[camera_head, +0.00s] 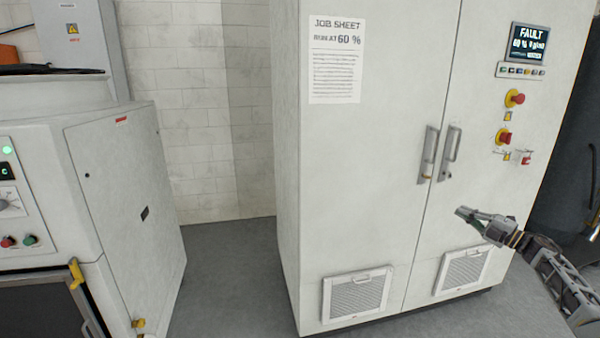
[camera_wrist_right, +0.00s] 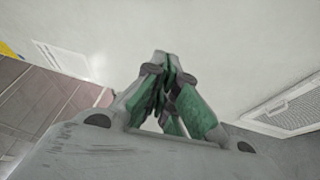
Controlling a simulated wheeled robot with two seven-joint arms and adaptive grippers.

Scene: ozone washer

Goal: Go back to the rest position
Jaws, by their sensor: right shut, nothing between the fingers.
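My right gripper (camera_head: 466,213) is in front of the lower right door of the white cabinet (camera_head: 345,180), below the door handles, with its arm coming in from the right. In the right wrist view its green-padded fingers (camera_wrist_right: 162,62) are closed together with nothing between them, and pale cabinet surface lies behind. I cannot tell the exact gap to the door. My left gripper is not in view.
The cabinet carries a job sheet (camera_head: 336,60), two handles (camera_head: 449,146), a fault display (camera_head: 529,43), red stop buttons (camera_head: 514,98) and vents (camera_head: 356,295). A white machine (camera_head: 125,190) stands left. Grey floor (camera_head: 230,270) between them is clear.

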